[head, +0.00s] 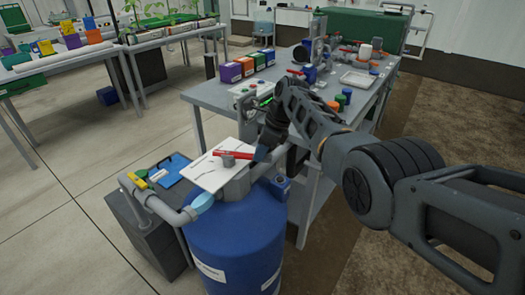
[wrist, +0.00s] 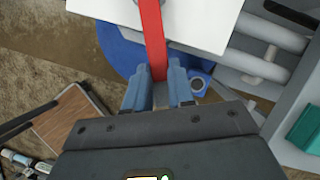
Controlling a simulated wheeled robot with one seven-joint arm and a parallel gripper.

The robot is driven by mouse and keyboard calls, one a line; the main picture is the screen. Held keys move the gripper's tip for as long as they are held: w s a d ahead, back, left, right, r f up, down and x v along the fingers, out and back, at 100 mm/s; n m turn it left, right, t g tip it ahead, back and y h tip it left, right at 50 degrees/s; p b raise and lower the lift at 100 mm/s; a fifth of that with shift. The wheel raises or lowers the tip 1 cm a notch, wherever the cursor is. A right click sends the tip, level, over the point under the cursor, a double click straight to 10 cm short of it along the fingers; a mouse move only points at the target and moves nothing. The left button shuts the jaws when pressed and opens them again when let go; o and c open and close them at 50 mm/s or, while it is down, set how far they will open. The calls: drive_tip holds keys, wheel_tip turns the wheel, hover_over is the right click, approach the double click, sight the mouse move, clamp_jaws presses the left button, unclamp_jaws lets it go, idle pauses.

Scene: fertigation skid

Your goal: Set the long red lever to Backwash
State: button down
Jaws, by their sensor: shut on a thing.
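The long red lever (head: 233,154) sits on a grey hub (head: 228,161) over a white plate (head: 205,176) at the top of the blue tank (head: 238,240). In the head view the lever points right, toward my gripper (head: 262,153). In the wrist view the red lever (wrist: 153,35) runs down between the blue-grey fingertips of my gripper (wrist: 158,78), which is shut on the lever's outer end. The plate's markings are too small to read, so I cannot tell which position the lever is at.
Grey pipes (head: 160,207) run around the tank top. A grey workbench (head: 215,92) with coloured boxes and bottles stands just behind. A dark box (head: 150,240) with a blue clipboard (head: 172,170) is at the left. Open floor lies left.

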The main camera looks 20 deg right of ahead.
drive_tip(key=shift+s+a+m+p, duration=0.15)
drive_tip(key=shift+s+m+p, duration=0.15)
drive_tip(key=shift+p, duration=0.1)
drive_tip(key=c, duration=1)
unclamp_jaws()
drive_tip(key=shift+o, duration=0.2)
drive_tip(key=shift+p+v, duration=0.5)
drive_tip(key=shift+v, duration=3.4)
drive_tip(key=shift+s, duration=0.2)
